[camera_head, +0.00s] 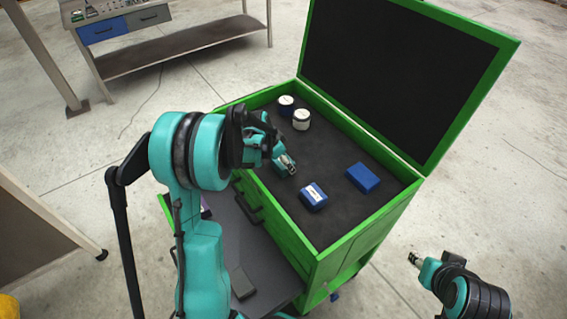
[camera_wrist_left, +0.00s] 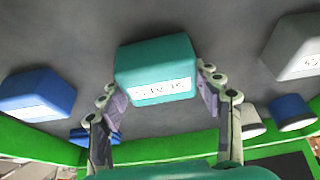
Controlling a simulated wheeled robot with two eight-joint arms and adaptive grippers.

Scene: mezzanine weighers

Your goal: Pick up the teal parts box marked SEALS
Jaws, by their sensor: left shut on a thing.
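The teal parts box (camera_wrist_left: 155,62) fills the upper middle of the left wrist view, its white label facing the camera. The lettering is small and hard to read. My left gripper (camera_wrist_left: 158,92) has one finger on each side of the box and is shut on it. In the head view my left gripper (camera_head: 286,165) is over the dark floor of the green chest's top compartment; the arm and fingers hide most of the box there. I cannot tell whether the box touches the floor. My right gripper (camera_head: 414,259) is outside the chest at lower right, away from the box; its jaw opening is unclear.
The open green chest (camera_head: 350,240) has a raised lid (camera_head: 400,75). Inside are a labelled blue box (camera_head: 313,196), a plain-topped blue box (camera_head: 362,178) and two white-topped jars (camera_head: 301,119) (camera_head: 286,105). A grey box (camera_wrist_left: 297,48) shows in the wrist view. A bench (camera_head: 185,45) stands behind.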

